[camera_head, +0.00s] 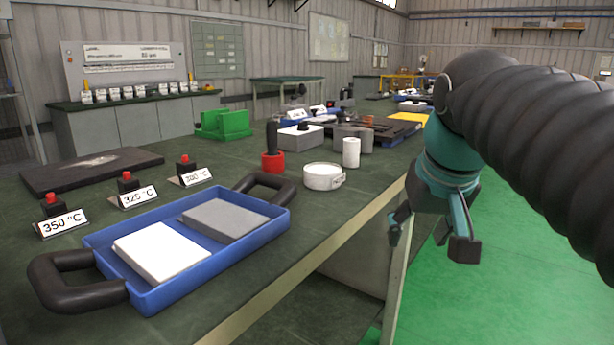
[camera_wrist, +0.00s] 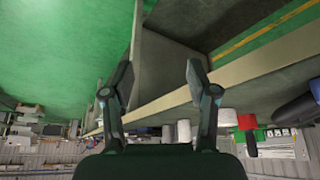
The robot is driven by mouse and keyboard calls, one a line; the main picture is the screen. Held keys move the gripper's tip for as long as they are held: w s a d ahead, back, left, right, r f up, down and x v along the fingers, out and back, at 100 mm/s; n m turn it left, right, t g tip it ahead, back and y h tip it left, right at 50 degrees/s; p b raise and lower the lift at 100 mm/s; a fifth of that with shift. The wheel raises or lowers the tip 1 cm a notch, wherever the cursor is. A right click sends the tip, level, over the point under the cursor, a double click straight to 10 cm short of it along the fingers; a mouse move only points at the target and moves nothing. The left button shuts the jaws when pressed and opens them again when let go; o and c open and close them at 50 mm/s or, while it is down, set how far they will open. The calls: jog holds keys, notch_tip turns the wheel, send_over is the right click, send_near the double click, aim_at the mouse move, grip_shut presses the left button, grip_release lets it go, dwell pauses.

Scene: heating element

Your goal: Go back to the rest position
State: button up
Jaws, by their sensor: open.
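My gripper (camera_head: 428,240) hangs beyond the right edge of the green-topped workbench (camera_head: 318,232), above the green floor. Its fingers are apart and nothing is between them. In the wrist view the two dark fingers of my gripper (camera_wrist: 160,95) are spread, with the bench edge passing behind them. A blue tray (camera_head: 167,297) with two black handles stands on the bench and holds a white block (camera_head: 160,250) and a grey block (camera_head: 223,219). My gripper is to the right of the tray and well apart from it.
Three red buttons with temperature labels, such as 350 °C (camera_head: 60,224), stand left of the tray. A red-based black-handled tool (camera_head: 272,161), a white round pot (camera_head: 323,177) and a white cylinder (camera_head: 351,153) stand behind it. The green floor (camera_head: 500,285) on the right is clear.

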jog(key=s+f, duration=0.5)
jog(key=f, duration=0.4)
jog(key=s+f+p, duration=0.1)
jog(key=s+f, duration=0.4)
jog(key=f, duration=0.4)
jog(key=shift+s+f, duration=0.15)
jog(key=shift+f, duration=0.05)
